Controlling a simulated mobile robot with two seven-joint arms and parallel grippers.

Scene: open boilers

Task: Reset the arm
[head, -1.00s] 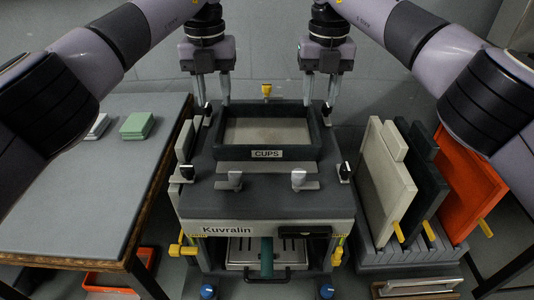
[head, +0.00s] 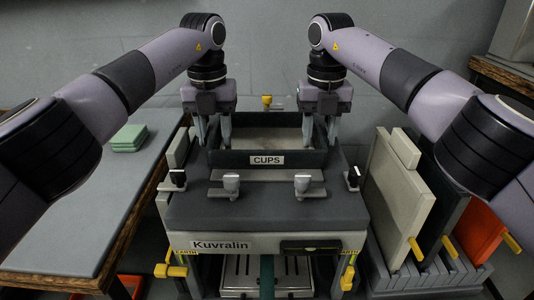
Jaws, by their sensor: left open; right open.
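My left gripper (head: 213,148) points down, open and empty, at the left side of the CUPS tray on top of the Kuvralin machine (head: 270,207). My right gripper (head: 319,146) points down, open and empty, at the tray's right side. The dark tray (head: 267,160) looks empty inside. Both arms reach in from the sides and bend down at the wrists. I cannot tell whether the fingertips touch the tray or hang above it.
Grey and black levers stand on the machine's top; one is the white-topped lever (head: 302,183). A yellow knob (head: 267,102) is behind the tray. Right is a rack holding upright panels, including a beige one (head: 398,190).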

